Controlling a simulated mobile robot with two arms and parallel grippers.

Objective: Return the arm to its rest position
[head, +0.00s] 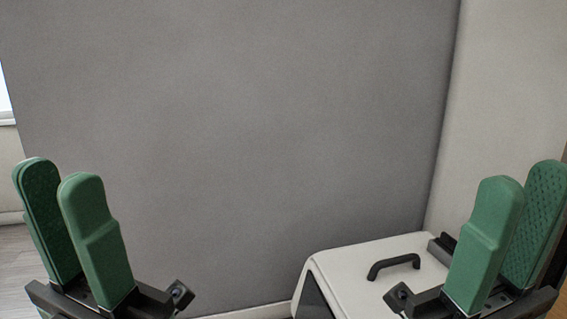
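My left gripper (58,176) is at the lower left of the head view, its two green fingers pointing up. The fingers stand apart, the textured inner pad of one shows, and nothing is between them. My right gripper (524,180) is at the lower right, also pointing up. Its green fingers stand apart and hold nothing. Both grippers are at about the same height in the picture. The rest of both arms is out of view.
A plain grey wall (240,140) fills most of the view, with a lighter wall (512,90) at right. A white box-like unit (340,268) with a black handle (393,265) stands low, partly behind my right gripper. Wood floor (18,270) shows at left.

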